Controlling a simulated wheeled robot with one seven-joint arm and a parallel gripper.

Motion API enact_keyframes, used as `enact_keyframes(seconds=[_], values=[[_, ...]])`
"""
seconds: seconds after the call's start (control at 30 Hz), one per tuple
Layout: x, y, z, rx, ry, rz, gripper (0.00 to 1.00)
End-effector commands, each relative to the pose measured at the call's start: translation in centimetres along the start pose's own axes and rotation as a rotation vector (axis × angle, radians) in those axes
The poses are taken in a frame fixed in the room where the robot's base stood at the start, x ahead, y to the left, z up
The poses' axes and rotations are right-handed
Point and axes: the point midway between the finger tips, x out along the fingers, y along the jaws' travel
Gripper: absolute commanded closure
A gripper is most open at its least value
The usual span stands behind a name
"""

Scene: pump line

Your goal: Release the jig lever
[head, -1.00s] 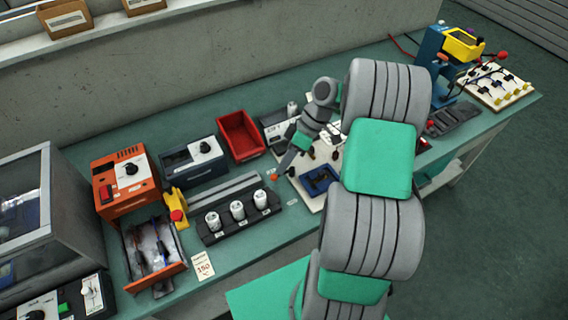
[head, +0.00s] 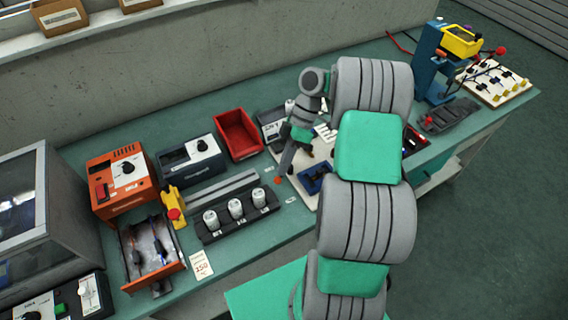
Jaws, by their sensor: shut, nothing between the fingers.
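The jig is a pale plate (head: 309,197) with a dark blue block (head: 316,179) on it, near the middle of the bench. My arm hides its right part. My gripper (head: 283,172) points down at the plate's left edge, left of the blue block. Its fingers look shut, with nothing seen between them. A small orange-red knob (head: 278,180) shows right at the fingertips. It may be the lever's end; I cannot tell whether the fingers touch it. The rest of the lever cannot be made out.
A black rack with white cylinders (head: 236,210) stands left of the jig. A red bin (head: 238,136) is behind it. An orange unit (head: 121,180), a grey unit (head: 192,160) and an open drawer (head: 151,253) are further left. A blue press (head: 431,65) stands at the far right.

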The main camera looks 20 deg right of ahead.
Motion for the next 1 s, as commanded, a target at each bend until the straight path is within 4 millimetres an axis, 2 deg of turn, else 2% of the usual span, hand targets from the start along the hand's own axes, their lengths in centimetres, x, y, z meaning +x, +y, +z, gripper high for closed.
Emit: enact_keyframes(seconds=[0.7,1.0], values=[[0.06,-0.39,0.49,-0.191,-0.092,-0.09,1.0],[-0.01,-0.47,0.54,-0.207,-0.099,-0.098,1.0]])
